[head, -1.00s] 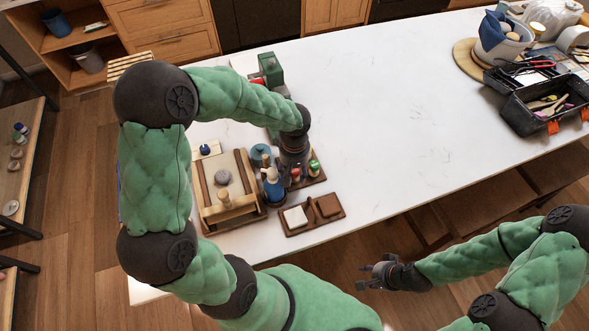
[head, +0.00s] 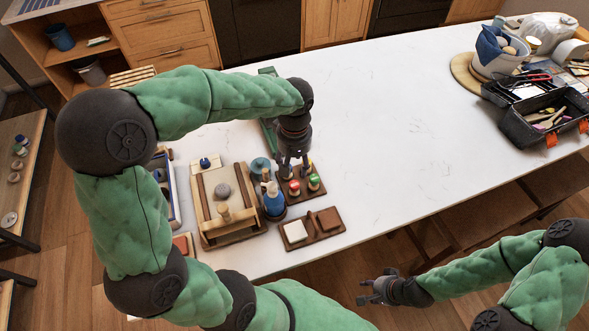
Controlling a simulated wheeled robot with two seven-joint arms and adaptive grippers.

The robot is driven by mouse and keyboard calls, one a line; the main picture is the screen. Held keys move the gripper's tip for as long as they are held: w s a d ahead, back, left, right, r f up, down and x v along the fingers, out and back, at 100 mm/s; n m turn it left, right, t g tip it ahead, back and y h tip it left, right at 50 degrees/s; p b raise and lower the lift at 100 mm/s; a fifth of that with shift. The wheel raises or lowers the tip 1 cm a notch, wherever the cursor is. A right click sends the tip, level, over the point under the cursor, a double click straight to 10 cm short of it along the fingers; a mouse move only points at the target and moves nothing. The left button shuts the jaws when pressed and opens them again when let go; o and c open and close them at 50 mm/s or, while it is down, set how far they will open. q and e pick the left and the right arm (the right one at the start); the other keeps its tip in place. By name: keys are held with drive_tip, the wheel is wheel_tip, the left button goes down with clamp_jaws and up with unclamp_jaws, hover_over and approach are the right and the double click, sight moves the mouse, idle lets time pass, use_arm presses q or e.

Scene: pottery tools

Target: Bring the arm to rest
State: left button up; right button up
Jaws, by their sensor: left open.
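My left gripper (head: 292,158) hangs fingers down over the left part of the white table. Its two fingers are apart, with nothing seen between them. Just below it in the picture is a small dark wooden rack (head: 300,188) holding red- and green-topped bottles. I cannot tell exactly how high the fingers are above the rack. My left arm arches over the table's left end and hides part of it. My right gripper (head: 368,289) is off the table's front edge, over the floor, with its fingers apart and empty.
A blue bottle (head: 273,200), a wooden frame (head: 207,220) and a brown tray with blocks (head: 313,238) crowd the left end. A black toolbox (head: 545,122) and a white pot (head: 498,57) stand at the far right. The table's middle is clear.

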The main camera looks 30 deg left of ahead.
use_arm(q)
drive_tip(key=shift+r, duration=0.35)
